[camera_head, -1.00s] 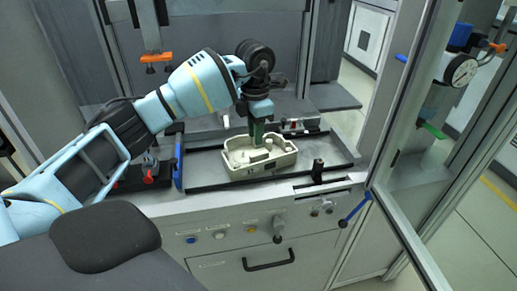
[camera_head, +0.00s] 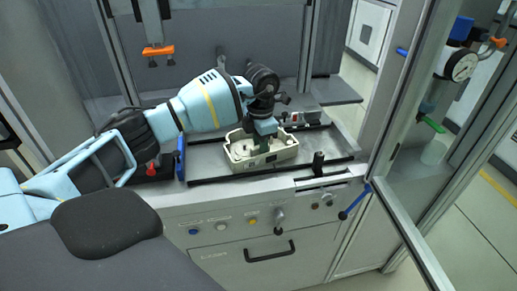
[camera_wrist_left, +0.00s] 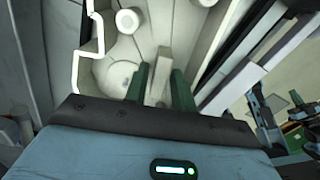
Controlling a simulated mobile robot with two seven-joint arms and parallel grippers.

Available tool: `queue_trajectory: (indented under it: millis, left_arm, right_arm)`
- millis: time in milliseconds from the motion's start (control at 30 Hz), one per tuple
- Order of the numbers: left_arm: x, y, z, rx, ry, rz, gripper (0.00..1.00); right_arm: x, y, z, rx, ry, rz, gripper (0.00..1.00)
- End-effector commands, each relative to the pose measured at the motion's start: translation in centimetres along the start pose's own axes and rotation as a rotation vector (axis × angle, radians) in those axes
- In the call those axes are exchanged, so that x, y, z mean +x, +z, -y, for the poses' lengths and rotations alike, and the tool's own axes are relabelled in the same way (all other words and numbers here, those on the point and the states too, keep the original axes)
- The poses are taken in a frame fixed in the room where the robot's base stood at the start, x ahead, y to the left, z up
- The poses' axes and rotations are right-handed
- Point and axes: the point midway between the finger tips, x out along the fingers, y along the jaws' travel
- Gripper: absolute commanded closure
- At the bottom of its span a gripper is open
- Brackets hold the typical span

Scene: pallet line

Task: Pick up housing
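The housing (camera_head: 236,160) is a cream, open-topped tray-like part with inner walls and round bosses. It sits on the metal plate of the station, and it also shows in the left wrist view (camera_wrist_left: 88,75). My left gripper (camera_head: 264,146) points down into the housing from above, its fingers partly hidden by the wrist and the housing wall. In the left wrist view its two green fingers (camera_wrist_left: 160,70) stand apart, with a narrow upright cream rib of the housing between them. Firm contact with the rib cannot be seen. My right gripper is not in view.
Dark rails edge the metal plate (camera_head: 208,157). A black knob-like post (camera_head: 318,163) stands at the front right. A glass-panelled door frame (camera_head: 397,215) stands open at right. An orange-tipped part (camera_head: 158,50) hangs at upper left.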

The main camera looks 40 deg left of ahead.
Motion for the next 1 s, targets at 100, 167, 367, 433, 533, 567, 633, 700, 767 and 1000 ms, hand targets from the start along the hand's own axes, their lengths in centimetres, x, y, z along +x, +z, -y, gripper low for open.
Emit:
queue_trajectory:
  millis: [100, 167, 367, 433, 533, 567, 633, 700, 767, 1000]
  left_arm:
    - [0.71, -0.01, 0.0, 0.0, 0.0, 0.0, 0.75]
    - [0.78, -0.01, -0.01, 0.0, 0.001, 0.0, 0.75]
    - [0.78, -0.01, -0.01, 0.0, 0.001, 0.0, 0.8]
    - [0.77, -0.01, -0.01, 0.0, 0.001, 0.0, 0.89]
    - [0.76, -0.01, -0.01, 0.0, 0.001, 0.0, 1.0]
    - [0.76, -0.01, -0.01, 0.0, 0.001, 0.0, 1.0]
    - [0.76, -0.02, -0.01, 0.0, 0.001, 0.0, 1.0]
    - [0.7, 0.0, -0.02, 0.0, 0.001, 0.001, 1.0]
    - [0.7, 0.0, -0.02, 0.0, 0.001, 0.001, 1.0]
    - [0.2, 0.04, -0.04, 0.0, 0.001, 0.003, 1.0]
  right_arm:
    - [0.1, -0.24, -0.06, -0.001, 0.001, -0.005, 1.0]
    - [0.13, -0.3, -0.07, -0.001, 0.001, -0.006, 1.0]
    - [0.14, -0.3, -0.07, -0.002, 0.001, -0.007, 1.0]
    - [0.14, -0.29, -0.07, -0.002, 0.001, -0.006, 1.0]
    - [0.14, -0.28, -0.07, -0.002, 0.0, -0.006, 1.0]
    - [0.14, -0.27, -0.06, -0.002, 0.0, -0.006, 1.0]
    - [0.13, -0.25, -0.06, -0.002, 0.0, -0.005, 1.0]
    - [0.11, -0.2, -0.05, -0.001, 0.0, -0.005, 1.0]
    - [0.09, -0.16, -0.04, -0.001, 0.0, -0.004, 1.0]
    - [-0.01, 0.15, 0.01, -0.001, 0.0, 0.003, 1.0]
